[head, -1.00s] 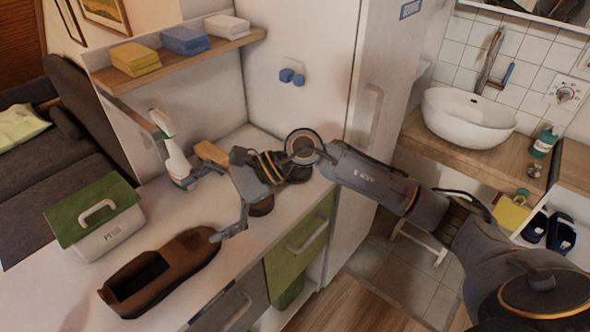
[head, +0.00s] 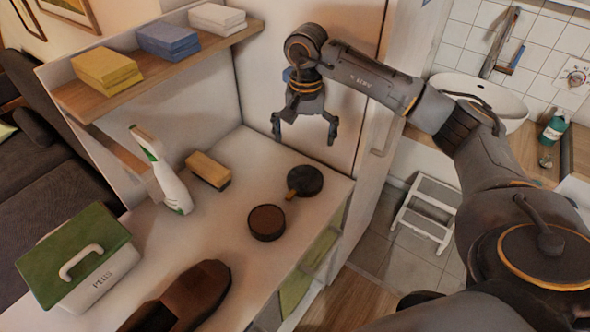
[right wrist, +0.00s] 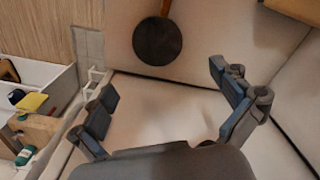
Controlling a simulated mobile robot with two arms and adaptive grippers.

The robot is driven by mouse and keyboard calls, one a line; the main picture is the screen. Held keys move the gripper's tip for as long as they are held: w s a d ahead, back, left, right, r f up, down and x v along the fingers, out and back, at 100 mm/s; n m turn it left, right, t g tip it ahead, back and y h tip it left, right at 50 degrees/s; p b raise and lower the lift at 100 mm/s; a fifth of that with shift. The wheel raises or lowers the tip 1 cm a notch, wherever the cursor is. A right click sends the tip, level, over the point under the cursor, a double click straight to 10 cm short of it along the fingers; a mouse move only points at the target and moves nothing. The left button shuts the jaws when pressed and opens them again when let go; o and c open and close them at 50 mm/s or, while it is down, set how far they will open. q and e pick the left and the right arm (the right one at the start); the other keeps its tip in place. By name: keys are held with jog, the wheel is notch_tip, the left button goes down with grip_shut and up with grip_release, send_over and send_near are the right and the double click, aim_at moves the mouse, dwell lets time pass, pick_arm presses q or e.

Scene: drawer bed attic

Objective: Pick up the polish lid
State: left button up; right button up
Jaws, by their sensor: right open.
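A dark round disc (head: 305,181), which looks like the polish lid, lies flat on the white counter. A short brown handle-like piece sticks out from its edge toward the round brown polish tin (head: 267,222). My right gripper (head: 305,135) is open and empty, raised above the back of the counter, beyond the disc and apart from it. In the right wrist view the disc (right wrist: 157,41) shows at the top, ahead of the open fingers (right wrist: 165,115). My left gripper is not in view.
A brown shoe (head: 190,298) and a green-lidded box (head: 80,258) are nearer. A shelf (head: 165,60) holds folded cloths.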

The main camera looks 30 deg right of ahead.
jog(key=p, duration=0.2)
send_over(305, 180)
notch_tip(305, 180, down, 7)
jog(key=shift+f, duration=0.35)
notch_tip(305, 180, down, 2)
jog(key=shift+s+f+p, duration=0.1)
jog(key=shift+f+p, duration=0.15)
jog(key=shift+p, duration=0.55)
notch_tip(305, 180, down, 2)
jog(key=shift+f, duration=0.4)
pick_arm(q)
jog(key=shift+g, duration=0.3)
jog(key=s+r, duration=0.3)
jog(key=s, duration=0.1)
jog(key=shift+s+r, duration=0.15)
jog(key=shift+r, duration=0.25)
pick_arm(e)
jog(key=c, duration=0.8)
